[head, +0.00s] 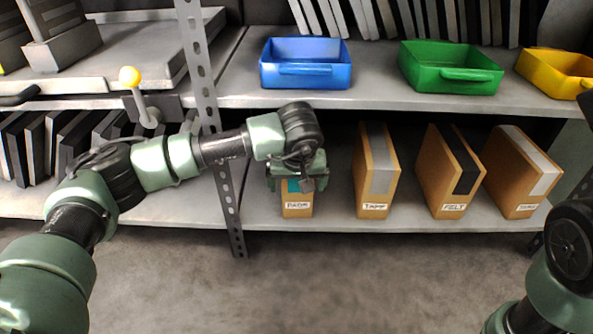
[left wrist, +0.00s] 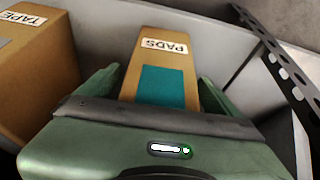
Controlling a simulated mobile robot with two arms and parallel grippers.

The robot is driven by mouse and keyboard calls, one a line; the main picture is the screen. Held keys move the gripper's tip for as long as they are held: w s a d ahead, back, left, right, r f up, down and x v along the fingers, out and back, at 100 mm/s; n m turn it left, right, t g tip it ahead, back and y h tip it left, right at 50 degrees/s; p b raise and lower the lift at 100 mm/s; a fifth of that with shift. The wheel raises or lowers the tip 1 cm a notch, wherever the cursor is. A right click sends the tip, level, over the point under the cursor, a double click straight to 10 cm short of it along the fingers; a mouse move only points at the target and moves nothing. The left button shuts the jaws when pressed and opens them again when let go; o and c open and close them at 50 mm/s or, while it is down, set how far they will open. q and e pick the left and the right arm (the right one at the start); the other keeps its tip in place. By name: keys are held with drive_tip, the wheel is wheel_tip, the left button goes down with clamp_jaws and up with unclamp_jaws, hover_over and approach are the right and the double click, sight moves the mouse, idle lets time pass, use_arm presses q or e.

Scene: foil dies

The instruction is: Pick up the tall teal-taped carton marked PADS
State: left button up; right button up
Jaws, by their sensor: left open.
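The PADS carton (head: 297,206) stands on the lower shelf, mostly hidden behind my left gripper in the head view. Its label and a bit of teal tape show there. In the left wrist view the PADS carton (left wrist: 163,55) lies between the two green fingers, with its teal tape patch and white label visible. My left gripper (head: 297,180) is open, with one finger on either side of the carton; it also shows in the left wrist view (left wrist: 160,88). I cannot tell whether the fingers touch it. My right gripper is not in view; only part of my right arm shows.
A TAPE carton (head: 377,172) stands to the right of PADS, then a FELT carton (head: 448,172) and another carton (head: 522,172). A perforated upright (head: 205,90) is close on the left. Blue (head: 305,64), green (head: 450,68) and yellow (head: 560,72) bins sit on the shelf above.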

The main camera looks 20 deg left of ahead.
use_arm(q)
clamp_jaws()
drive_tip(key=shift+r, duration=0.1)
drive_tip(key=shift+r+p, duration=0.25)
drive_tip(key=shift+p, duration=0.1)
